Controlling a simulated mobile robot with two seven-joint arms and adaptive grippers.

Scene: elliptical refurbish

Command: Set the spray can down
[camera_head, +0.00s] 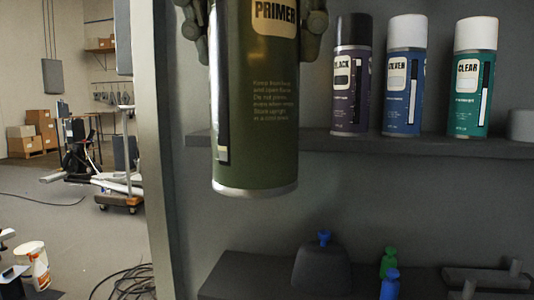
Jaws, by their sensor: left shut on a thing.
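A green spray can (254,140) with a "PRIMER" label hangs upright, close to the camera. My left gripper (258,20) is shut on it, with dark fingers on both sides of the can near the top of the view. The can's top is cut off by the frame edge. Its base hangs in the air in front of the shelf (420,148), and no surface touches it. My right gripper is not in view.
On the shelf stand a black-capped purple can (350,100), a blue "SILVER" can (402,105) and a teal "CLEAR" can (471,105). A lower shelf (250,275) holds a dark rounded object (325,267) and small blue and green items. A cabinet side panel (165,150) stands left.

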